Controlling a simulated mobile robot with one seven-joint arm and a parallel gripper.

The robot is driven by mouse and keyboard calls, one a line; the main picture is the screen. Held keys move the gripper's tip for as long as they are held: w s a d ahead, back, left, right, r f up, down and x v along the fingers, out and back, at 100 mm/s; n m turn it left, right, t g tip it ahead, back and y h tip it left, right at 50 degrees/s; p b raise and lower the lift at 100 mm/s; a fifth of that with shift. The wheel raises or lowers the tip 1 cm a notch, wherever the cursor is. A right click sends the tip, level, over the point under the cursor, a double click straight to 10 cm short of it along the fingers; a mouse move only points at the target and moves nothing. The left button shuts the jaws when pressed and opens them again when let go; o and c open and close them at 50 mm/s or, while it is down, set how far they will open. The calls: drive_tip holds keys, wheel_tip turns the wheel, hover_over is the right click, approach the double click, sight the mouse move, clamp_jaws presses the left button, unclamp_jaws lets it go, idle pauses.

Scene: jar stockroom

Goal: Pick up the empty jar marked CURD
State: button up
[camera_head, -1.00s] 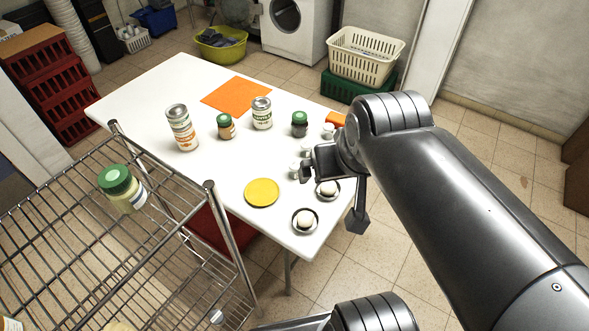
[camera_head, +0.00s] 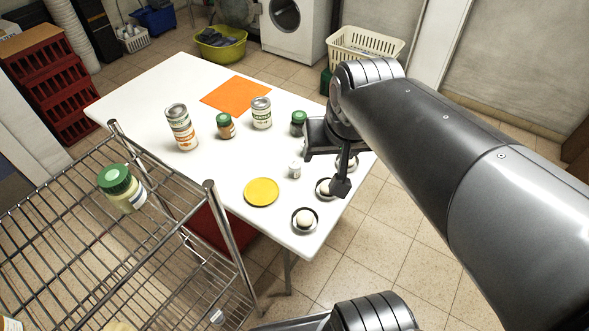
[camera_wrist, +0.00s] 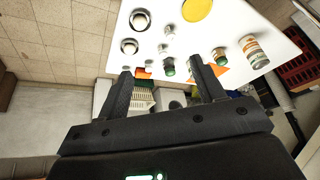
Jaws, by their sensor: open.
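Several jars and cans stand on the white table (camera_head: 270,85); their lettering is too small to read, so I cannot tell which is marked CURD. A small pale jar (camera_head: 294,169) stands near the table's right side; small pale jars also show in the wrist view (camera_wrist: 168,30). A dark green-lidded jar (camera_head: 298,123) stands just left of my gripper (camera_head: 325,172).
Round metal dishes holding white, egg-like things (camera_head: 304,220) and a yellow disc (camera_head: 261,192) lie near the front right edge. An orange sheet (camera_head: 236,94) lies at the back. A wire rack (camera_head: 75,228) stands front left, bearing a green-lidded pale-yellow jar (camera_head: 121,188).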

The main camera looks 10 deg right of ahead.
drive_tip(key=w+f+m+g, duration=0.1)
drive_tip(key=w+f+m, duration=0.15)
drive_tip(key=w, duration=0.65)
drive_tip(key=m+g, duration=0.3)
drive_tip(key=g, duration=0.1)
hover_over(295, 164)
drive_tip(key=f, duration=2)
drive_tip(key=shift+s+f, duration=0.35)
drive_tip(key=shift+f, duration=0.05)
wheel_tip(295, 164, down, 6)
drive_tip(key=shift+w+f, duration=0.1)
drive_tip(key=shift+f, duration=0.15)
drive_tip(key=f, duration=0.5)
drive_tip(key=shift+w, duration=0.3)
drive_tip(key=shift+r, duration=0.1)
drive_tip(key=c, duration=1.1)
